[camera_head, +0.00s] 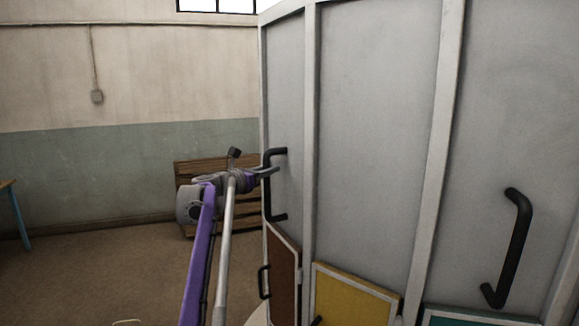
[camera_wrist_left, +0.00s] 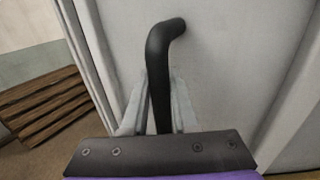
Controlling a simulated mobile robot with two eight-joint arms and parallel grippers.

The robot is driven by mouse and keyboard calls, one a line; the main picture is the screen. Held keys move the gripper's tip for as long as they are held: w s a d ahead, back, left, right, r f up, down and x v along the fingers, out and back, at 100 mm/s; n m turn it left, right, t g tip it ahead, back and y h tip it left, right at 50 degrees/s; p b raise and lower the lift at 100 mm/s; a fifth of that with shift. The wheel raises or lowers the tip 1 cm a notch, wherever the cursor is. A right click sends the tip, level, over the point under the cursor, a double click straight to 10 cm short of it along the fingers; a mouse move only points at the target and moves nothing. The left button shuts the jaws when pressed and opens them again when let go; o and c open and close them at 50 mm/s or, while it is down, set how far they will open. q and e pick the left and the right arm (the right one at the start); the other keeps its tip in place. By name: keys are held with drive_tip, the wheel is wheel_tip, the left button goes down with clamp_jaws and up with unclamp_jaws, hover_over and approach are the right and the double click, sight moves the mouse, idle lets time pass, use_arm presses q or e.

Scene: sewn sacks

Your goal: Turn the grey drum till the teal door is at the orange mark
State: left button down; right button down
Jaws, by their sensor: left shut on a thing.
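The grey drum (camera_head: 375,130) fills the right half of the head view, with flat panels between pale ribs. The teal door (camera_head: 470,319) shows only as a strip at the bottom right edge. My left gripper (camera_head: 272,171) is shut on the black handle (camera_head: 268,199) of the drum's left panel. In the left wrist view the fingers lie on both sides of that handle (camera_wrist_left: 166,48). A second black handle (camera_head: 515,245) stands on the right panel, with no gripper at it. The orange mark and my right gripper are not in view.
A yellow door (camera_head: 350,297) and a brown door (camera_head: 283,274) sit low on the drum, left of the teal one. A slatted wooden thing (camera_head: 190,170) stands by the back wall. The floor (camera_head: 90,275) at left is clear. A blue-legged table (camera_head: 20,218) stands at the far left.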

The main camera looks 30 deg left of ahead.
use_arm(q)
drive_tip(key=shift+s+a+f, duration=0.15)
drive_tip(key=shift+a+f, duration=0.4)
drive_tip(key=shift+a, duration=0.35)
drive_tip(key=c, duration=0.7)
unclamp_jaws()
drive_tip(key=shift+s+d+r, duration=0.3)
drive_tip(key=shift+d+r, duration=0.2)
drive_tip(key=shift+d, duration=0.35)
drive_tip(key=shift+d+r, duration=0.1)
drive_tip(key=shift+d, duration=0.1)
drive_tip(key=shift+w+a, duration=0.2)
drive_tip(key=shift+w, duration=0.05)
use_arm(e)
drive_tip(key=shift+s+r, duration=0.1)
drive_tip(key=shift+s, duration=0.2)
use_arm(q)
drive_tip(key=shift+s+a, duration=0.1)
drive_tip(key=shift+a, duration=0.05)
